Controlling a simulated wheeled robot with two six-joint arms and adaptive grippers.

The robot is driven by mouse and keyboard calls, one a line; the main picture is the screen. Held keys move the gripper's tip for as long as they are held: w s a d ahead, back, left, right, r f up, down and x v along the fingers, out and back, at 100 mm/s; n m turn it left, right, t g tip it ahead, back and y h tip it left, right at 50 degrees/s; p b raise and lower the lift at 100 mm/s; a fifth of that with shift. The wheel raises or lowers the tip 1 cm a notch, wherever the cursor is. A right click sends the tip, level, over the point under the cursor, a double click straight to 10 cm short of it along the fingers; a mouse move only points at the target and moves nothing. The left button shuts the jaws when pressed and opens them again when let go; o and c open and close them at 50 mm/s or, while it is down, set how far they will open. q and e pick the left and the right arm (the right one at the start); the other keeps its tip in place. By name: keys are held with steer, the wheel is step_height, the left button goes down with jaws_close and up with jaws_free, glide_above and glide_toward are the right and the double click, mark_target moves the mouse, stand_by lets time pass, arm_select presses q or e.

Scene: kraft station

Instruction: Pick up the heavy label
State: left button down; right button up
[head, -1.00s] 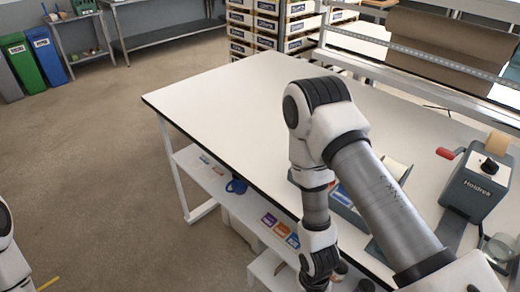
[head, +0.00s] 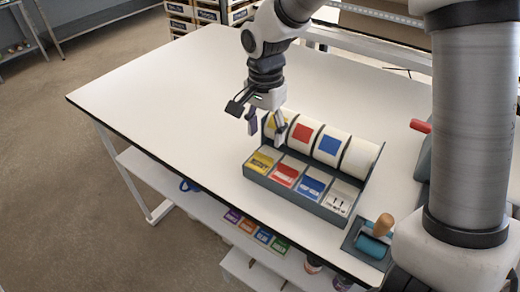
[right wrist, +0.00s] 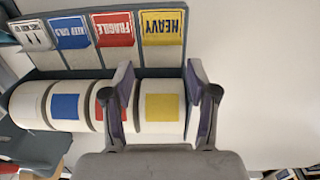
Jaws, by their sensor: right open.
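The heavy label is a yellow card in the front left slot of the dispenser in the head view (head: 262,161). In the right wrist view it reads HEAVY upside down (right wrist: 163,26). A roll with a yellow square (right wrist: 160,107) sits behind it. My right gripper (head: 266,129) is open and empty above the left end of the dispenser, beside the yellow-marked roll. In the right wrist view its fingertips (right wrist: 157,78) frame that roll, with the heavy label beyond them. My left gripper is not in view.
Red fragile (head: 285,175), blue keep cold (head: 311,186) and white (head: 340,198) labels fill neighbouring slots of the grey dispenser (head: 310,204). A wooden-handled roller (head: 374,243) sits to the right. The white table (head: 190,100) is clear at left.

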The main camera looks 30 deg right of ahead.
mark_target(264, 160)
steer(key=shift+w+d+r, duration=0.15)
steer(key=shift+w, duration=0.4)
steer(key=f, duration=0.1)
steer(key=s+f+p, duration=0.1)
steer(key=s+f, duration=0.1)
steer(key=shift+a+f, duration=0.4)
steer(key=f, duration=0.1)
steer(key=w+f, duration=0.1)
steer(key=f, duration=0.1)
steer(key=shift+d, duration=0.1)
steer(key=shift+r, duration=0.1)
steer(key=shift+s+r, duration=0.15)
steer(key=shift+s, duration=0.1)
steer(key=c, duration=0.5)
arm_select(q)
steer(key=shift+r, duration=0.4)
arm_select(e)
steer(key=shift+o, duration=0.2)
steer(key=shift+w, duration=0.1)
